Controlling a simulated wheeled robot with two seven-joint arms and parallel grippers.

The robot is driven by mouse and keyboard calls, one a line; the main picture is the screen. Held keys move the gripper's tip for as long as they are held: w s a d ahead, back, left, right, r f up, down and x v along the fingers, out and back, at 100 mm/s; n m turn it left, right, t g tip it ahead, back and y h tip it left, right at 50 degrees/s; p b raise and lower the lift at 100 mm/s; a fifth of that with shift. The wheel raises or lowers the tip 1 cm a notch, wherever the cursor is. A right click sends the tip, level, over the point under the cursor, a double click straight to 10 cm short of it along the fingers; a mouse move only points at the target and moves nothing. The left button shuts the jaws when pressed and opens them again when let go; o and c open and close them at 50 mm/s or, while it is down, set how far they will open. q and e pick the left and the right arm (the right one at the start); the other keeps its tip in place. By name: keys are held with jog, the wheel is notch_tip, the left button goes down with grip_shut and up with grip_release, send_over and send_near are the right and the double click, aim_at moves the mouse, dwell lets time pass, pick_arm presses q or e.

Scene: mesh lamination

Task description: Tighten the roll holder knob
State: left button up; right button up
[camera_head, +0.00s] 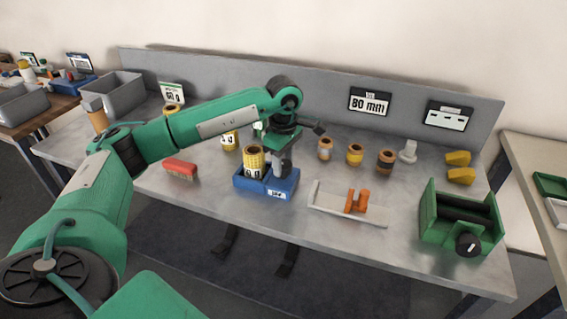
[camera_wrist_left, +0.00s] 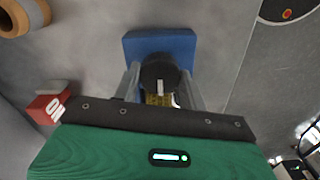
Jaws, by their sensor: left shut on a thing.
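The blue roll holder (camera_head: 280,187) stands near the middle of the table, with a yellow roll (camera_head: 254,158) upright on its left part. My left gripper (camera_head: 281,163) reaches down over the right part of the holder. In the left wrist view, the round black knob (camera_wrist_left: 158,71) with a white mark sits between the two fingers of my left gripper (camera_wrist_left: 160,82), and they are shut on it. The blue holder (camera_wrist_left: 160,38) shows behind the knob. In the head view the gripper hides most of the knob. My right gripper is in neither view.
A tray with an orange clamp (camera_head: 357,201) is to the right, then a green roller machine (camera_head: 442,228). Several rolls, including one yellow roll (camera_head: 355,154), stand behind. A grey bin (camera_head: 116,94) is at the back left.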

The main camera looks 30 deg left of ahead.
aim_at(284, 164)
pick_arm(q)
jog(key=shift+r, duration=0.1)
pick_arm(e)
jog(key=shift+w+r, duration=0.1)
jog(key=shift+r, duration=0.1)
pick_arm(q)
jog(key=o, duration=1)
jog(key=shift+c, duration=0.2)
notch_tip(284, 164, up, 14)
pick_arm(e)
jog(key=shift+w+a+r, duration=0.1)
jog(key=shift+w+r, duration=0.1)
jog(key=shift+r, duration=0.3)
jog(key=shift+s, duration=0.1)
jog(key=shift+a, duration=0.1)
